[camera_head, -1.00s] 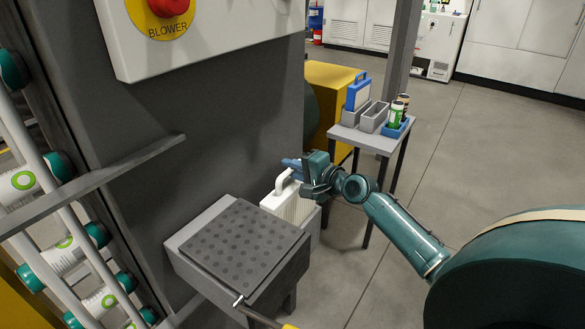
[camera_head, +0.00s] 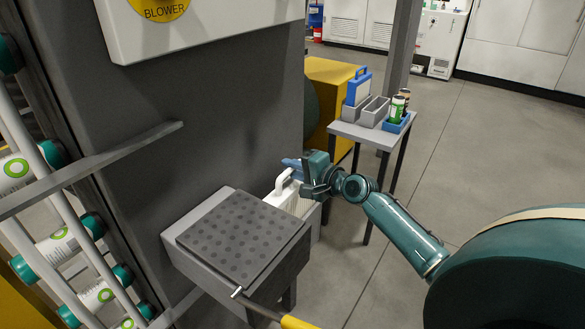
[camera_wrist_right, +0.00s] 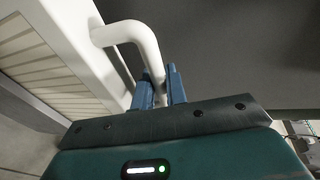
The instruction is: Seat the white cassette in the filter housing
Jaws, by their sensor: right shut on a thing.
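The white cassette (camera_head: 289,202) has a looped handle (camera_head: 281,184) and sits low at the grey filter housing (camera_head: 311,228), partly hidden behind a dark perforated panel (camera_head: 243,238). My right gripper (camera_head: 293,164) has its blue fingers shut on the handle. In the right wrist view the fingers (camera_wrist_right: 166,90) are closed around the end of the white handle (camera_wrist_right: 132,30). The cassette's pleated face (camera_wrist_right: 42,62) shows at the left there. How deep the cassette sits in the housing is hidden. My left gripper is not in view.
A grey machine wall (camera_head: 215,110) stands behind the housing, with a can track (camera_head: 65,245) at left. A small table (camera_head: 368,133) holds a blue-handled cassette (camera_head: 358,88), grey bins and cans. A bar with a yellow grip (camera_head: 296,323) is in front. Floor at right is clear.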

